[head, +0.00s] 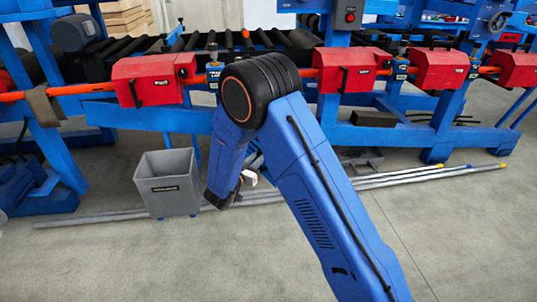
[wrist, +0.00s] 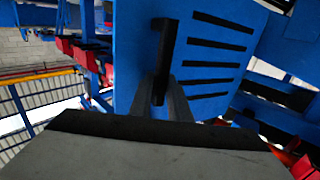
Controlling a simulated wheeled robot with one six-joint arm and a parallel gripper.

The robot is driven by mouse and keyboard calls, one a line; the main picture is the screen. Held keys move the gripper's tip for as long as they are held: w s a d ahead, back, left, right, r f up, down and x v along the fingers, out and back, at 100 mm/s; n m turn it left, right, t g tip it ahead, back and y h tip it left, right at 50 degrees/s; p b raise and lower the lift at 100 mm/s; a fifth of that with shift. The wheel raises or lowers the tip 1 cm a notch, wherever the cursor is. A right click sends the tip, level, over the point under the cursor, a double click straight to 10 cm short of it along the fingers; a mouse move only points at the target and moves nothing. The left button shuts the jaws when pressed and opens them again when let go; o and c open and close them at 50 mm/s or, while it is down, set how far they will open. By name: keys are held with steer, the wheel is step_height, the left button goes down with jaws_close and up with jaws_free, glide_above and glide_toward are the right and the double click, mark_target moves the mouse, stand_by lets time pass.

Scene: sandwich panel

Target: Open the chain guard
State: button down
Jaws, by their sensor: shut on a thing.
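In the wrist view, the chain guard (wrist: 140,60) looks like a blue panel with several dark horizontal slots on its right part. A black upright bar handle (wrist: 165,38) stands on its face. My gripper (wrist: 161,88) is shut on the lower part of this handle, with one grey finger on each side. The panel fills the middle of the view, and I cannot tell from it whether the guard stands off its frame. In the head view, my own arm covers the middle, and I cannot make out the guard, the handle or the fingertips.
Several red boxes (head: 343,70) sit along the blue conveyor frame (head: 395,132). A grey bin (head: 167,186) stands on the floor left of my arm. Long metal bars (head: 430,174) lie on the floor below the frame. The floor at the lower right is clear.

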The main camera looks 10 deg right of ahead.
steer(key=a+m+g+h, duration=0.1)
steer(key=a, duration=1.3)
steer(key=shift+a+g+h, duration=0.2)
steer(key=shift+g+h, duration=0.1)
steer(key=c, duration=1.8)
jaws_free()
steer(key=shift+o, duration=0.2)
steer(key=shift+s, duration=0.1)
steer(key=v, duration=1.7)
steer(key=shift+a, duration=0.15)
steer(key=shift+s, duration=0.15)
